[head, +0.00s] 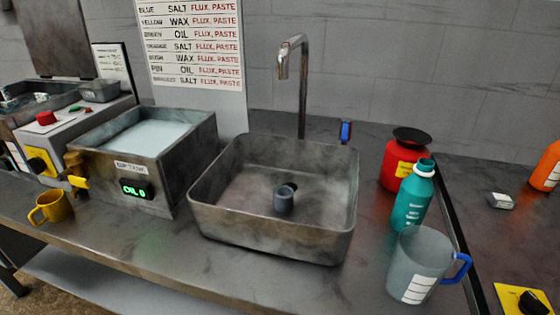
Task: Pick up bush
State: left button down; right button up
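A small dark blue-grey cylinder (283,203), which looks like the bush, stands upright on the floor of the metal sink basin (270,243). It is near the middle of the basin, just in front of a dark round spot that may be the drain. Neither of my grippers shows in the head view.
A faucet (303,90) rises behind the basin. A tank with a green display (136,190) and a yellow mug (52,207) stand left. A red container (398,165), teal bottle (412,200) and clear jug (418,262) stand close right. A wall chart (195,45) hangs behind.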

aim_at(283, 199)
jog(key=i+l+u, duration=0.15)
jog(key=u, duration=0.3)
jog(key=i+l+u, duration=0.1)
jog(key=l+u, duration=0.5)
jog(key=u, duration=0.25)
jog(key=l+u, duration=0.45)
jog(key=i+j, duration=0.05)
jog(key=j, duration=0.05)
